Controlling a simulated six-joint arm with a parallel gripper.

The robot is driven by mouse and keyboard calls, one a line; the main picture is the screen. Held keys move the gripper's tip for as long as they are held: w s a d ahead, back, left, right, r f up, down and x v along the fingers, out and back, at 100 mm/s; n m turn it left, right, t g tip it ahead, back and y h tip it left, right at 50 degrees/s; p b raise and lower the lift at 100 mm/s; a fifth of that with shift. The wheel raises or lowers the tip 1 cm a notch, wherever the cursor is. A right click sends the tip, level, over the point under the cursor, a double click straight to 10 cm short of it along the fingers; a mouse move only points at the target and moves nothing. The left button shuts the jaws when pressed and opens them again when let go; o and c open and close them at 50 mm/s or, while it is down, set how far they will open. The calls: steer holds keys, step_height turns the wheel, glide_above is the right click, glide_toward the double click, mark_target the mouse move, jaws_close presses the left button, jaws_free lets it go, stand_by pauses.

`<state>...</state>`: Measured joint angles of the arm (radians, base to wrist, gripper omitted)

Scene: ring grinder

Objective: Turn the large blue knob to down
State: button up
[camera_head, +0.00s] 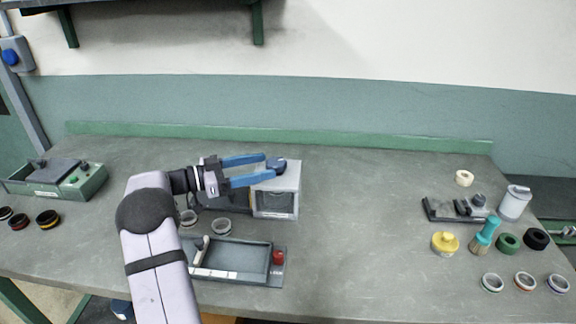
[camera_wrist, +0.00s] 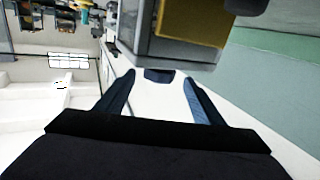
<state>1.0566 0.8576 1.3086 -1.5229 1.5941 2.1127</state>
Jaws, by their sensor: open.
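The large blue knob (camera_head: 278,163) sits on top of the grey machine (camera_head: 277,200) in the middle of the bench. In the wrist view my gripper (camera_wrist: 159,79) has one fingertip on each side of the knob, with visible gaps. The fingers are open and hold nothing. Whether the fingertips reach fully past the knob is hard to tell. The knob's pointer direction is not visible.
A grey tray with a red button (camera_head: 278,257) lies in front of the machine. A green-based device (camera_head: 60,179) is at the left. A brush (camera_head: 485,236), a bottle (camera_head: 515,203) and several rings are at the right.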

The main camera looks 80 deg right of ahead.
mark_target(284, 160)
steer(key=shift+s+d+m+g, duration=0.3)
steer(key=shift+s+m+g, duration=0.15)
steer(key=shift+s, duration=0.3)
steer(key=p+x, duration=0.2)
steer(key=x, duration=0.3)
steer(key=shift+s+d+p, duration=0.1)
steer(key=shift+s+p, duration=0.2)
steer(key=shift+s+d+f, duration=0.1)
steer(key=shift+s+d, duration=0.2)
steer(key=shift+s, duration=0.3)
steer(key=c, duration=1)
